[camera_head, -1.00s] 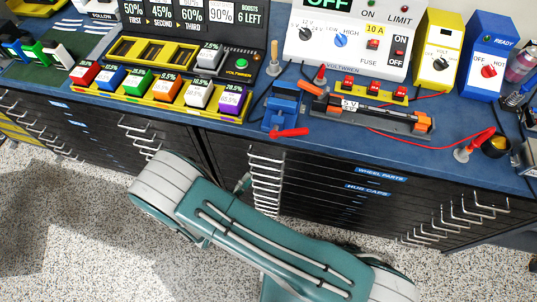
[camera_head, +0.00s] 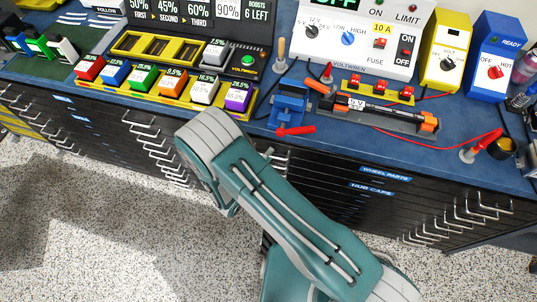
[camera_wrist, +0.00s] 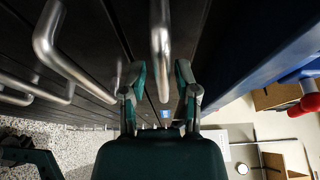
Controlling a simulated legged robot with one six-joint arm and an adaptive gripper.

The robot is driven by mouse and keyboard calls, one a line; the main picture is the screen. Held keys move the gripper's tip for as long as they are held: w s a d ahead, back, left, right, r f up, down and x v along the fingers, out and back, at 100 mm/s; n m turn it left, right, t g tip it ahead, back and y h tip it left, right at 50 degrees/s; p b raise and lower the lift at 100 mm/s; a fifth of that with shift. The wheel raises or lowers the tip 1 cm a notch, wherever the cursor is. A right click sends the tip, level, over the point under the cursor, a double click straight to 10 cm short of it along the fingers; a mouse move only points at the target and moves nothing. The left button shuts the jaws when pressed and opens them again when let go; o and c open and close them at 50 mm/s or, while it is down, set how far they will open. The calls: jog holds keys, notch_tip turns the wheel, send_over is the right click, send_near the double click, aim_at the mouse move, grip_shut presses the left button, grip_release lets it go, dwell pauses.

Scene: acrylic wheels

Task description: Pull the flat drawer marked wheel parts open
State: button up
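The wheel parts drawer (camera_head: 330,166) is in the black cabinet under the blue bench, with a blue label (camera_head: 385,173) marked WHEEL PARTS. It looks flush with the drawers around it. My arm covers much of the handle column at its left end. In the wrist view, my gripper (camera_wrist: 159,82) is open, its two fingers apart. A silver bar handle (camera_wrist: 160,35) comes down from the top and its end lies in line with the gap between the fingers. I cannot tell whether they touch it, or which drawer it belongs to. The gripper is mostly hidden in the head view.
A drawer marked HUB CAPS (camera_head: 370,188) is just below. More bar handles (camera_wrist: 60,50) stick out on the left of the wrist view. The bench top (camera_head: 330,138) holds a blue vise (camera_head: 290,108) near its front edge. The speckled floor (camera_head: 110,220) is clear at left.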

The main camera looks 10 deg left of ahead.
grip_shut()
jog(key=shift+d, duration=0.15)
